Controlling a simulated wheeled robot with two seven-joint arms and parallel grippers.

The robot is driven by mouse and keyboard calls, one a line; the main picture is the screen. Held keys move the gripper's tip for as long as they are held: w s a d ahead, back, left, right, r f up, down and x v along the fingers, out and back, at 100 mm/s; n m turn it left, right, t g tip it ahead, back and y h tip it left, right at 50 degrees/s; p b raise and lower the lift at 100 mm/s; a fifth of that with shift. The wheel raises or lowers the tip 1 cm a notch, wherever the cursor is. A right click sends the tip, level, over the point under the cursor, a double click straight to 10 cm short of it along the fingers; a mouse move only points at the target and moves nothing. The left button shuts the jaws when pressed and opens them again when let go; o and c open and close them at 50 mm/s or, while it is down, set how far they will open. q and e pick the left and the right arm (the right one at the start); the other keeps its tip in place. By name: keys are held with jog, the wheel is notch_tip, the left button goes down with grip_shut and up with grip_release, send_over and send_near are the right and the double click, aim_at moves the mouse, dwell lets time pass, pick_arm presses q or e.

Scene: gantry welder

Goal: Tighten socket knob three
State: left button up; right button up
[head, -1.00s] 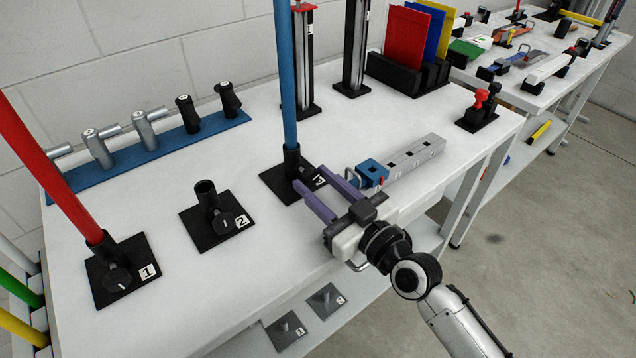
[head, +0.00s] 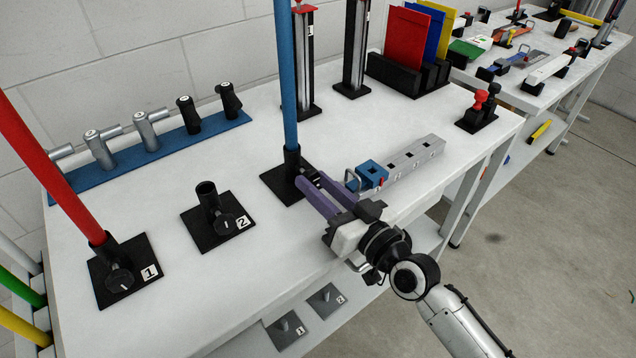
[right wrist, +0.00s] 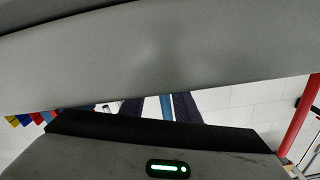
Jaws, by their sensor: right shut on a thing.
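Socket three (head: 292,165) is a black upright socket on a square black base, with a blue pole (head: 287,80) standing in it. My right gripper (head: 308,180) reaches it from the right, its purple fingers shut at the socket's front side. The knob of socket three is hidden between and behind the fingertips, and the base's number label is covered too. In the right wrist view, the dark fingers (right wrist: 158,106) show with the blue pole (right wrist: 167,107) between them. My left gripper is out of view.
Socket two (head: 208,200) stands empty to the left, and socket one (head: 106,255) holds a red pole (head: 50,170). A grey rail with a blue block (head: 372,173) lies close to the right of my gripper. A blue rack (head: 150,150) of handles stands behind.

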jog(key=o, duration=0.8)
jog(key=v, duration=0.9)
jog(key=shift+s+d+f, duration=0.1)
jog(key=shift+s+d, duration=0.15)
jog(key=shift+s, duration=0.05)
jog(key=shift+s+d+b, duration=0.15)
jog(key=shift+s+b, duration=0.1)
jog(key=shift+b, duration=0.05)
